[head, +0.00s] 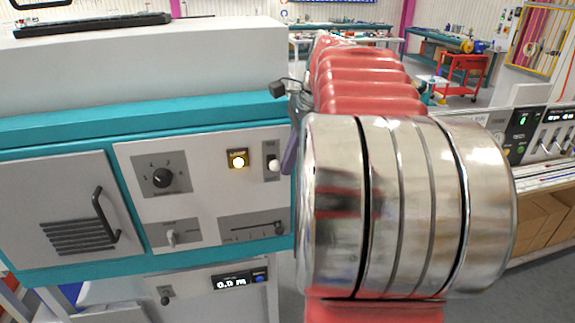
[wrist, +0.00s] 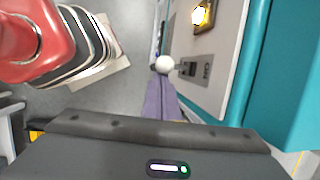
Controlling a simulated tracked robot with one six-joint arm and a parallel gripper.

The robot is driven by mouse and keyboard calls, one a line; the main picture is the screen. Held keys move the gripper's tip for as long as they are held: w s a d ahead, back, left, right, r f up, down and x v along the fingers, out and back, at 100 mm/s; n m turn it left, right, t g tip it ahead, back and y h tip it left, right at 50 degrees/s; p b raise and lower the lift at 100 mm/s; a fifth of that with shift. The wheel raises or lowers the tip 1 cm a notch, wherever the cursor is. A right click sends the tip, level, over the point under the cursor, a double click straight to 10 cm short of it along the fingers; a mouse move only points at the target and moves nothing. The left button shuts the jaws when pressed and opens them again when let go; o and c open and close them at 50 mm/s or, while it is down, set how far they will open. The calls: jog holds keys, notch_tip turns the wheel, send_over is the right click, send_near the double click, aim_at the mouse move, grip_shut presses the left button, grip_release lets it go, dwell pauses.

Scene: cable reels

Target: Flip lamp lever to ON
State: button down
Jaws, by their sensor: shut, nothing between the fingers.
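The lamp lever has a white ball knob (head: 273,165) on a grey plate at the right of the white control panel (head: 205,200). The knob also shows in the wrist view (wrist: 165,64), standing out from the panel. The square lamp (head: 238,159) left of the lever glows yellow-white, and it glows in the wrist view (wrist: 203,14) too. My gripper's purple fingers (wrist: 158,84) are shut and empty, with their tips close to the knob. I cannot tell whether they touch it. In the head view my gripper (head: 290,155) is mostly hidden behind my arm.
A black rotary dial (head: 163,178), a small toggle (head: 171,238) and a slider (head: 278,228) share the panel. A door with a black handle (head: 105,215) is at the left. A teal frame (wrist: 250,60) borders the panel. Open floor lies left of my fingers in the wrist view.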

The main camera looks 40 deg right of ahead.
jog(key=shift+r, duration=0.3)
jog(key=s+d+r, duration=0.2)
jog(key=d+r, duration=0.3)
jog(key=r, duration=0.2)
jog(key=shift+s+d, duration=0.25)
jog(key=shift+d, duration=0.05)
dwell(0.7)
jog(key=shift+r, duration=0.1)
dwell(0.3)
